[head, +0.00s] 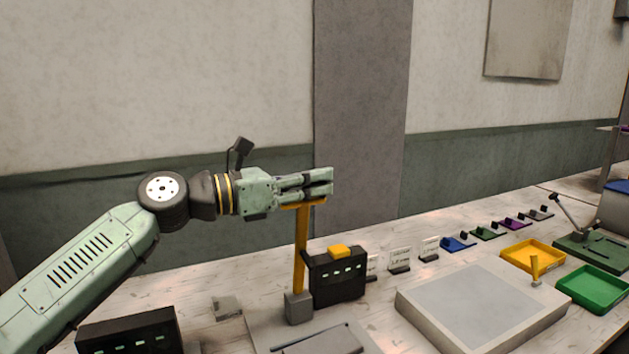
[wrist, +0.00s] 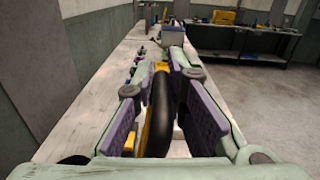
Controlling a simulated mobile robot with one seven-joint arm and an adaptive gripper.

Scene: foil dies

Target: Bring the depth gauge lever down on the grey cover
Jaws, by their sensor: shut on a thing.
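A yellow post (head: 300,252) rises upright from a grey block (head: 298,307), with a yellow arm (head: 308,202) across its top. My gripper (head: 325,182) is level at the top of this post, fingers pointing right. In the wrist view, my gripper (wrist: 172,75) is shut on a thick black curved lever grip (wrist: 160,112) between its purple pads. Yellow parts show beside the grip; the head view hides most of it behind the fingers.
A black box with a yellow top block (head: 338,278) stands just right of the post. A pale slab (head: 415,312), yellow tray (head: 513,262), green tray (head: 570,292) and small coloured pieces lie further right. Another black box (head: 130,331) is at front left.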

